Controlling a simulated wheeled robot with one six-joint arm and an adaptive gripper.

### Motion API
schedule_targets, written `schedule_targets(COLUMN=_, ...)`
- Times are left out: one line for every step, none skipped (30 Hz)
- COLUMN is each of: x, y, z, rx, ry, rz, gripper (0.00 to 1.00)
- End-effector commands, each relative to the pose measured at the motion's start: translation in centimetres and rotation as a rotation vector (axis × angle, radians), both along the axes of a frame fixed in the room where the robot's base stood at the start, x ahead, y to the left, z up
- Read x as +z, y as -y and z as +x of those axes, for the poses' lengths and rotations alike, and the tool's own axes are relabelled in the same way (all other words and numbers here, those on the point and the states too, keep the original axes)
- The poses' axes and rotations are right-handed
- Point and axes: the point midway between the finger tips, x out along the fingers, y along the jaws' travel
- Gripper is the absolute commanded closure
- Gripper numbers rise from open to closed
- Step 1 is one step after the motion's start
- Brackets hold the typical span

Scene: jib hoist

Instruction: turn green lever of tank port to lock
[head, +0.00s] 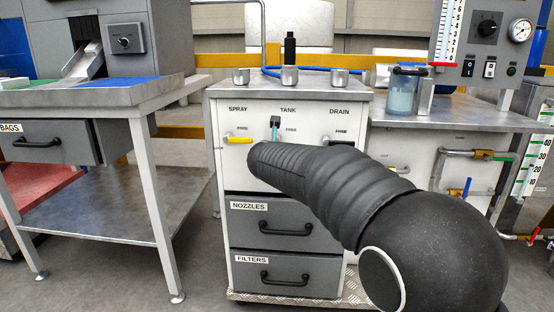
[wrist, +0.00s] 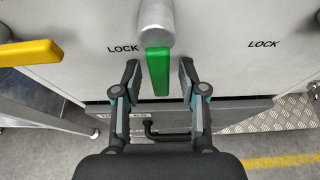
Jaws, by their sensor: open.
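The green lever (wrist: 158,75) hangs straight down from a round grey hub (wrist: 155,22) in the wrist view. A LOCK mark stands on the panel to the left of the hub. My gripper (wrist: 159,68) is open, with one finger on each side of the lever and a visible gap on both sides. In the head view, part of my gripper (head: 275,129) shows below the TANK label on the white cabinet (head: 300,115). The green lever cannot be made out there, and my arm covers much of the panel.
A yellow lever (head: 238,140) sits under SPRAY, left of my gripper; it also shows in the wrist view (wrist: 28,53). Dark drawers marked NOZZLES (head: 286,225) and FILTERS (head: 285,272) lie below. A workbench (head: 95,97) stands to the left.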

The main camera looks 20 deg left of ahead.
Motion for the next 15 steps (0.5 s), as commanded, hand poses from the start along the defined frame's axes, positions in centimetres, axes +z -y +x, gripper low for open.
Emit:
schedule_targets(x=0.1, y=0.0, z=-0.2, rx=0.001, ry=0.001, rz=0.001, gripper=0.58)
schedule_targets(x=0.2, y=0.0, z=-0.4, rx=0.001, ry=0.001, rz=0.001, gripper=0.58)
schedule_targets(x=0.3, y=0.1, z=-0.7, rx=0.001, ry=0.000, rz=0.000, gripper=0.58)
schedule_targets(x=0.5, y=0.2, z=-1.0, rx=0.001, ry=0.000, rz=-0.001, gripper=0.58)
schedule_targets(x=0.7, y=0.2, z=-1.3, rx=0.002, ry=0.001, rz=0.000, gripper=0.58)
schedule_targets(x=0.9, y=0.4, z=-1.9, rx=0.002, ry=0.002, rz=0.000, gripper=0.58)
schedule_targets(x=1.1, y=0.5, z=-2.3, rx=0.002, ry=0.001, rz=0.000, gripper=0.58)
schedule_targets(x=1.4, y=0.6, z=-2.8, rx=0.002, ry=0.002, rz=0.000, gripper=0.58)
schedule_targets(x=1.7, y=0.8, z=-3.6, rx=0.002, ry=0.002, rz=0.000, gripper=0.58)
schedule_targets(x=1.9, y=0.9, z=-4.1, rx=0.002, ry=0.002, rz=0.000, gripper=0.58)
schedule_targets(x=2.2, y=1.0, z=-4.7, rx=0.002, ry=0.002, rz=0.000, gripper=0.58)
schedule_targets(x=2.4, y=1.2, z=-5.4, rx=0.003, ry=0.002, rz=0.001, gripper=0.58)
schedule_targets(x=2.7, y=1.4, z=-5.9, rx=0.003, ry=0.002, rz=0.002, gripper=0.58)
schedule_targets(x=2.9, y=1.5, z=-6.5, rx=0.002, ry=0.002, rz=0.001, gripper=0.58)
schedule_targets(x=3.2, y=1.7, z=-7.1, rx=0.002, ry=0.002, rz=0.001, gripper=0.58)
